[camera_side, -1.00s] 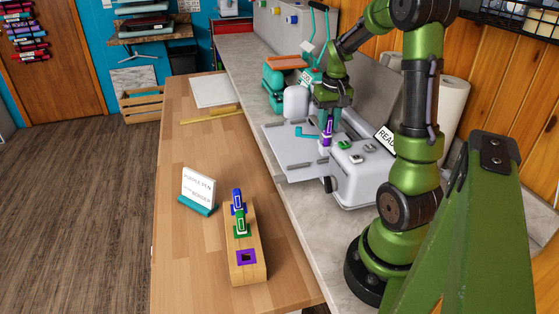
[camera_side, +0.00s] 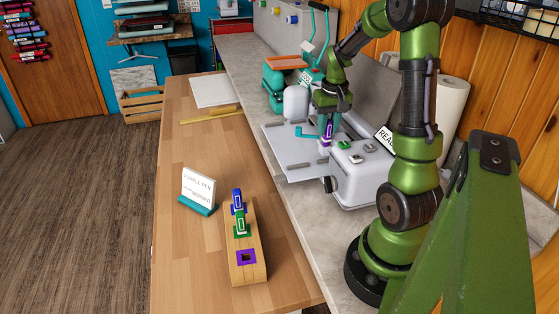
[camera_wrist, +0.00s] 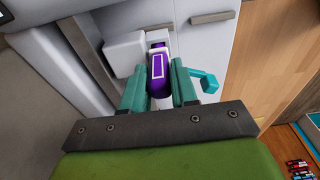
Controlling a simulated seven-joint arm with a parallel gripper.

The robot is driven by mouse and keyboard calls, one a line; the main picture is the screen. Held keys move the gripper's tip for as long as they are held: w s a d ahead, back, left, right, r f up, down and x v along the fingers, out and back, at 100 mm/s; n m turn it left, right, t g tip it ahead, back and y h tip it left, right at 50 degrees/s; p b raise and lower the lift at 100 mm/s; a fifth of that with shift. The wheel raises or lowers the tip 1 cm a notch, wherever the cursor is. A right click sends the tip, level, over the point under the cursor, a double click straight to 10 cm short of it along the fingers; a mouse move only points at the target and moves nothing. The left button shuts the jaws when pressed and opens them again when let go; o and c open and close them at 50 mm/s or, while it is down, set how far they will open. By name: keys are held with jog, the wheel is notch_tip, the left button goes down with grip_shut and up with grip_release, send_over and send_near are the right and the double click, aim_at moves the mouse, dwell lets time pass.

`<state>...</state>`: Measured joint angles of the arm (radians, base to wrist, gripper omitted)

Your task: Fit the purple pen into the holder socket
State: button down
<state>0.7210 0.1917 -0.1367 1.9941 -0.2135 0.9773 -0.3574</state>
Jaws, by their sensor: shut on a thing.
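The purple pen (camera_side: 327,131) is at the white and grey machine on the counter, and it also shows in the wrist view (camera_wrist: 158,72). My gripper (camera_side: 329,120) is shut on it, with a teal finger on each side in the wrist view (camera_wrist: 160,88). The pen stands about upright; its lower end is hard to make out. The wooden holder (camera_side: 247,272) is on the table, with an empty purple-rimmed socket (camera_side: 247,257) at its near end. A blue pen (camera_side: 238,199) and a green pen (camera_side: 241,222) stand in its other sockets.
A sign (camera_side: 198,190) reading "purple pen" and "border" stands left of the holder. The machine (camera_side: 362,165) has a teal lever (camera_side: 307,133) beside the pen. A white sheet (camera_side: 213,90) and a yellow strip (camera_side: 211,116) lie at the table's far end. The table's middle is clear.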

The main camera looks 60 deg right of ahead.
jog(key=shift+f, duration=0.8)
dwell(0.7)
jog(key=shift+s+a+f, duration=0.1)
jog(key=shift+a+f, duration=0.05)
jog(key=shift+f, duration=0.1)
dwell(0.7)
jog(key=c, duration=0.8)
grip_release()
jog(key=shift+o, duration=0.5)
jog(key=shift+s, duration=0.1)
jog(key=shift+o, duration=1.3)
jog(key=shift+r, duration=0.15)
jog(key=shift+s+a+r, duration=0.1)
jog(key=shift+r, duration=1.65)
jog(key=shift+a+r, duration=0.1)
jog(key=shift+r, duration=1.65)
